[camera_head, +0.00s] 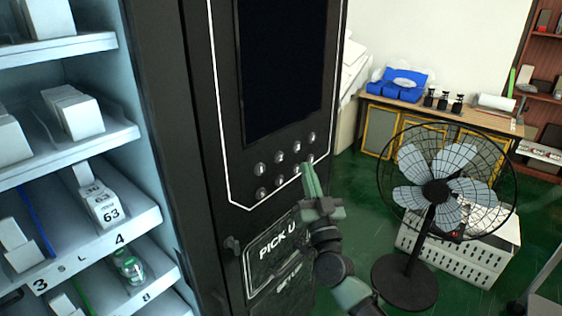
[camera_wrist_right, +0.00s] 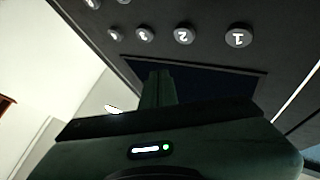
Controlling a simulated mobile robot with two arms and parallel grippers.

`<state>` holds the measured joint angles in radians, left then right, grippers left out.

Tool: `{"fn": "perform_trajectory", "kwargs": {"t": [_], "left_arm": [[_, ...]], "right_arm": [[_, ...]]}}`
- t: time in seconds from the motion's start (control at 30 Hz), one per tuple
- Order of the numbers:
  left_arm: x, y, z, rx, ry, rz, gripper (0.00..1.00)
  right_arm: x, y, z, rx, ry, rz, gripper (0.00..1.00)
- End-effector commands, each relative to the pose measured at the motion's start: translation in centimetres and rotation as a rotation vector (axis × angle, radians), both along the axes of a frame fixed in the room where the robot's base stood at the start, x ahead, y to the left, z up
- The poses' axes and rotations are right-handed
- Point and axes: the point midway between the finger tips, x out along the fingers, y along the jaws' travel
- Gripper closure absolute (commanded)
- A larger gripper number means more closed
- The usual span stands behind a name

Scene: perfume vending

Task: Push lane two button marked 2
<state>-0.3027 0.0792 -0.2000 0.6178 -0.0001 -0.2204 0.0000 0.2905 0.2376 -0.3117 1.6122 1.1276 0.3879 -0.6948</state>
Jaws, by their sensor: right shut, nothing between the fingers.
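The vending machine's dark panel (camera_head: 235,120) carries two rows of small round silver buttons below a black screen. The head view is too coarse to read their numbers. In the wrist view the button marked 2 (camera_wrist_right: 184,36) lies between the buttons marked 1 (camera_wrist_right: 238,38) and 3 (camera_wrist_right: 145,34). My right gripper (camera_head: 308,168) is shut and empty, its green fingers pointing up by the right end of the lower row. Its fingers (camera_wrist_right: 157,75) also show in the wrist view, apart from button 2 in the picture. Contact with the panel cannot be told. My left gripper is not in view.
A pick-up flap (camera_head: 272,262) is below the buttons. Lit shelves (camera_head: 130,215) with boxes stand at left. A standing fan (camera_head: 436,190) and a white crate (camera_head: 470,252) are on the green floor at right, before a wooden bench (camera_head: 440,112).

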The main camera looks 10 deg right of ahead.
Motion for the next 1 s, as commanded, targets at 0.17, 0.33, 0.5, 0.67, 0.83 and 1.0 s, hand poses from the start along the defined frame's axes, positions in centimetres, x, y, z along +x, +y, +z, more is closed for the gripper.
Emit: {"fn": "perform_trajectory", "kwargs": {"t": [0.17, 0.33, 0.5, 0.67, 0.83, 1.0], "left_arm": [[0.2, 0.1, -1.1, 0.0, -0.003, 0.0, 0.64], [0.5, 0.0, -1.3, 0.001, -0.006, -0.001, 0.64], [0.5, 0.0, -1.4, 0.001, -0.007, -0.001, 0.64], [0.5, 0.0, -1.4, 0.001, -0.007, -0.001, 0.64], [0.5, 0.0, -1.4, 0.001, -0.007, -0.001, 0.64], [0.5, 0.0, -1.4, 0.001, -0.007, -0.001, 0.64]], "right_arm": [[2.0, 1.6, -0.1, 0.002, -0.001, 0.001, 1.0], [3.2, 2.5, -0.1, 0.001, 0.001, 0.001, 1.0], [3.7, 2.9, 0.0, -0.001, 0.001, 0.001, 1.0], [3.8, 3.0, 0.0, -0.001, 0.001, 0.001, 1.0], [3.7, 3.0, 0.0, -0.001, 0.001, 0.001, 1.0], [3.7, 2.9, 0.0, -0.001, 0.001, 0.001, 1.0]]}}
